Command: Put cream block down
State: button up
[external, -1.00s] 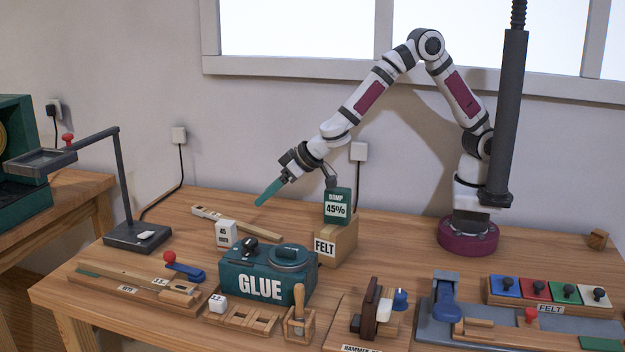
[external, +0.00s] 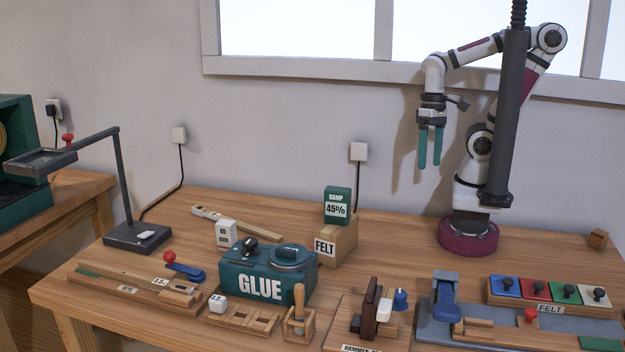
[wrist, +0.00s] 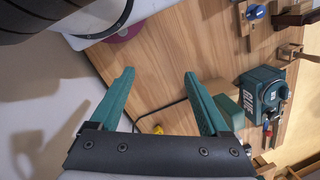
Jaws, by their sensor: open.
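My gripper (external: 430,165) is open and empty, high above the back right of the bench, with its green fingers pointing down. In the wrist view my gripper (wrist: 157,78) shows bare space between its spread fingers. Several pale blocks stand on the bench, and I cannot tell which is the cream block. A whitish block marked 45 (external: 227,233) stands behind the glue box. A small whitish cube (external: 217,303) sits at the front left. Another pale block (external: 384,310) is by the dark wooden hammer stand. My gripper is far from all of them.
The green glue box (external: 268,275) stands mid-bench. Behind it, a green 45% box (external: 337,205) sits on the felt box (external: 338,243). A black lamp-like stand (external: 137,236) is at left, and coloured felt blocks (external: 549,292) are at right. The wooden bench (external: 395,250) is clear mid-back.

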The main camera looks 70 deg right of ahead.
jog(key=shift+w, duration=0.1)
jog(key=w+d+t+h, duration=0.2)
jog(key=w+h, duration=0.1)
jog(key=w, duration=0.7)
jog(key=w+d+t+h, duration=0.1)
jog(key=w+d+h, duration=0.2)
jog(key=w, duration=0.6)
jog(key=n+t+y, duration=0.5)
jog(key=n+t, duration=0.1)
send_over(226, 230)
jog(key=s+d, duration=0.2)
jog(key=s, duration=0.8)
notch_tip(226, 230, down, 9)
jog(key=x, duration=1.5)
jog(key=shift+w+d+r, duration=0.3)
grip_shut()
